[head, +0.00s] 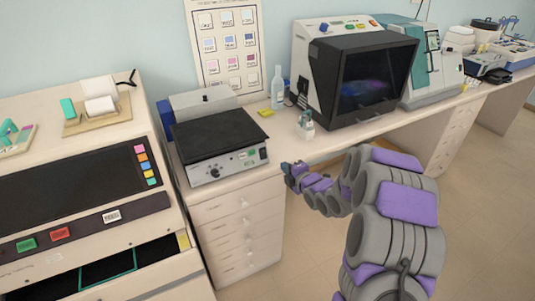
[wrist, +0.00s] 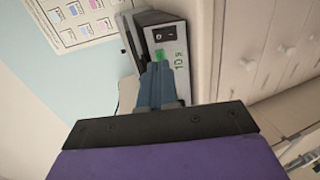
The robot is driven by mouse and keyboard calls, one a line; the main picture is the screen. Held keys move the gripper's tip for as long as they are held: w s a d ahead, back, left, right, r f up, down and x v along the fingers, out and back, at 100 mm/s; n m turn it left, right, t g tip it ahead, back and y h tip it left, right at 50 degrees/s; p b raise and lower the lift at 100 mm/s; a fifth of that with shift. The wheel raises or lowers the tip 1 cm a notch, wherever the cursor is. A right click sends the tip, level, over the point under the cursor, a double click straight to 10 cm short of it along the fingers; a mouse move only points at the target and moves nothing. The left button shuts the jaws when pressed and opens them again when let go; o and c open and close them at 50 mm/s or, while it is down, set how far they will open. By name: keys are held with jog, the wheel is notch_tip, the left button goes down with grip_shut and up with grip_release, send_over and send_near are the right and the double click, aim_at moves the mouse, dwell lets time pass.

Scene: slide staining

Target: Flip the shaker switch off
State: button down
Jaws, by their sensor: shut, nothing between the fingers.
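The shaker (head: 203,166) stands on the bench, with a flat black platform on top and a knob, a green display and a dark switch (head: 263,153) on its pale front panel. In the wrist view the panel is turned sideways, and the black switch (wrist: 166,37) shows beyond my fingertips. The switch's position is too small to tell. My gripper (head: 289,167) is just to the right of the shaker's front right corner. In the wrist view its blue-grey fingers (wrist: 157,68) are shut and empty, pointing at the panel and overlapping the area by the green display.
A small bottle (head: 306,125) and a taller clear bottle (head: 277,88) stand right of the shaker. A large dark-screened instrument (head: 368,82) is farther right. A cabinet-like machine (head: 75,165) stands at left. Drawers (head: 238,225) are below the shaker; the floor at right is clear.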

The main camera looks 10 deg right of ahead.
jog(key=shift+a, duration=0.6)
jog(key=b, duration=0.3)
send_near(264, 152)
jog(key=x, duration=0.5)
jog(key=shift+s+a, duration=0.1)
jog(key=shift+a, duration=0.15)
jog(key=shift+x, duration=0.95)
jog(key=shift+d, duration=0.15)
